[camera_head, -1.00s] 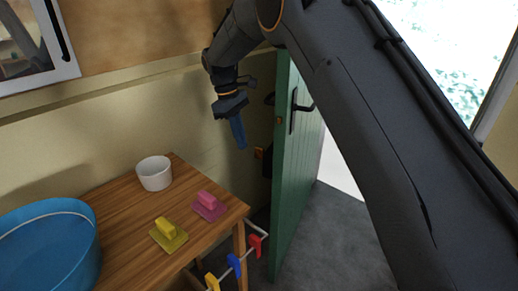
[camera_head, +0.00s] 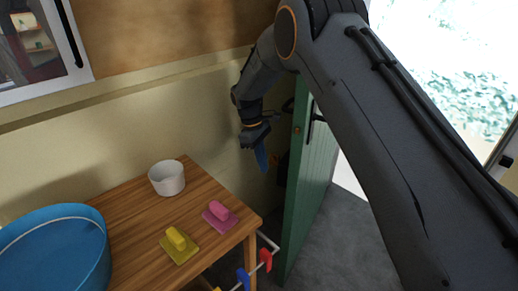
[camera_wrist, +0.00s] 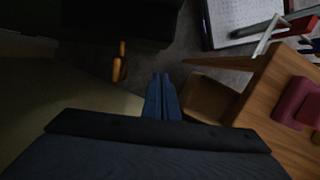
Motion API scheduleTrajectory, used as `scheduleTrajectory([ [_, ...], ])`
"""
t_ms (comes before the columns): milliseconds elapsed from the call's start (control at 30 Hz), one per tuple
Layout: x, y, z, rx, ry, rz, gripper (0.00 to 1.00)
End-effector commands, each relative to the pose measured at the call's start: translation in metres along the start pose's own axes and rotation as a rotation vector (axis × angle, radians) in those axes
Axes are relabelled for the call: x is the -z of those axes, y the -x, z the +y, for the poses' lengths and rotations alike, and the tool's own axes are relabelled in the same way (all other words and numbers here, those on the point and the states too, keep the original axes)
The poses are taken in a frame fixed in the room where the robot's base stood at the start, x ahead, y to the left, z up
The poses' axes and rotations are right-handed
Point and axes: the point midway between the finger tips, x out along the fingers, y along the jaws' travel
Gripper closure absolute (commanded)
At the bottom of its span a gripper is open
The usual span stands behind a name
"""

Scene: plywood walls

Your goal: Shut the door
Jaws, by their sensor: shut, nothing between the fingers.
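The green door (camera_head: 309,185) stands open in the head view, its edge toward me, with a dark lever handle (camera_head: 316,118) on its right face. My gripper (camera_head: 262,158) is left of the door, between it and the wall, with its blue fingers pointing down. The fingers are shut and empty, and a gap shows between them and the door edge. In the wrist view the blue fingers (camera_wrist: 162,98) are together above the floor. My arm hides part of the door's upper right face.
A wooden table (camera_head: 130,215) at left carries a blue tub (camera_head: 55,255), a white bowl (camera_head: 167,181), a yellow block (camera_head: 179,246) and a pink block (camera_head: 220,216). Its corner is close to the door. Coloured clips (camera_head: 265,260) hang on a rail beside it. Grey floor (camera_head: 340,240) is clear right of the door.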

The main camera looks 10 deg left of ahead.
Motion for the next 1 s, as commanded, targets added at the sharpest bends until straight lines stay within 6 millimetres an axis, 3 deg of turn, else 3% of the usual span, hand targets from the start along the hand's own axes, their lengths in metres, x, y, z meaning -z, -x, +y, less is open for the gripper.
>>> scheduleTrajectory([
  [100, -0.02, 0.002, 0.0, -0.001, -0.002, 0.001, 1.0],
  [233, -0.03, -0.001, 0.0, -0.002, 0.0, 0.002, 1.0],
  [767, -0.035, -0.004, -0.001, -0.003, 0.005, 0.002, 1.0],
  [1000, -0.053, -0.006, -0.011, -0.022, 0.085, -0.001, 1.0],
])
